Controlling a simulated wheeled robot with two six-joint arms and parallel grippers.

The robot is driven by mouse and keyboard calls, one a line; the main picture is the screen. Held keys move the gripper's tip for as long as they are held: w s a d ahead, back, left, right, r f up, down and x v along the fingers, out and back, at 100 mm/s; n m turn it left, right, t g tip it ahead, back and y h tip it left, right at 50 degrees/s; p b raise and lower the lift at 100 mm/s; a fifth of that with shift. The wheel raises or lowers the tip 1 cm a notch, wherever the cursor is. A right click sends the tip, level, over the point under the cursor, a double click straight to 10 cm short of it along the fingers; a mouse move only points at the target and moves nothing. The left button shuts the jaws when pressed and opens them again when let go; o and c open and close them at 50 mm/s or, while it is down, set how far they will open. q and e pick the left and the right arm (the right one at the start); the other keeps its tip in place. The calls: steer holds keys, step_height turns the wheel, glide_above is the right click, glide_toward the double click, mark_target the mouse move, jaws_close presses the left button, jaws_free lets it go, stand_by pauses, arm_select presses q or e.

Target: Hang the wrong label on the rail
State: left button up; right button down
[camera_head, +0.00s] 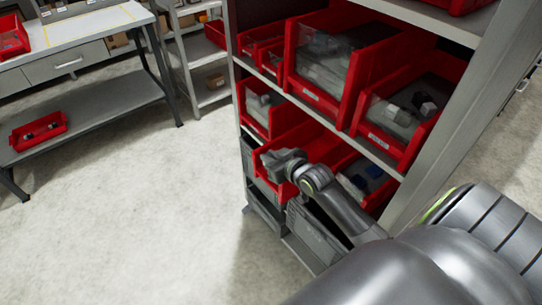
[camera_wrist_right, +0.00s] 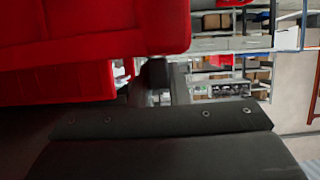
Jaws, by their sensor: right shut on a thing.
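My right gripper (camera_head: 283,163) is at the front of a red bin (camera_head: 314,139) on the lower shelf. It is shut, apparently on this bin's front edge; the contact is hidden. This bin sticks out of the shelf further than the bins beside it. In the right wrist view, red bin walls (camera_wrist_right: 95,25) fill the upper left, close to the dark finger (camera_wrist_right: 155,76). Small pale labels show on the fronts of upper bins, one on the large bin (camera_head: 310,95) and one on the bin at right (camera_head: 377,142); their print is unreadable. I cannot identify a label rail. My left gripper is out of view.
The grey shelf unit (camera_head: 455,110) holds several red bins with dark parts. Grey crates (camera_head: 313,232) stand below. A workbench (camera_head: 85,27) with a red tray (camera_head: 38,130) on its lower shelf is at left. The floor (camera_head: 130,215) between is clear.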

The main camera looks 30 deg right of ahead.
steer(key=shift+f, duration=0.1)
steer(key=shift+f, duration=0.15)
steer(key=c, duration=1.4)
jaws_free()
steer(key=shift+b, duration=0.45)
steer(key=v, duration=1.7)
steer(key=shift+s+d, duration=0.2)
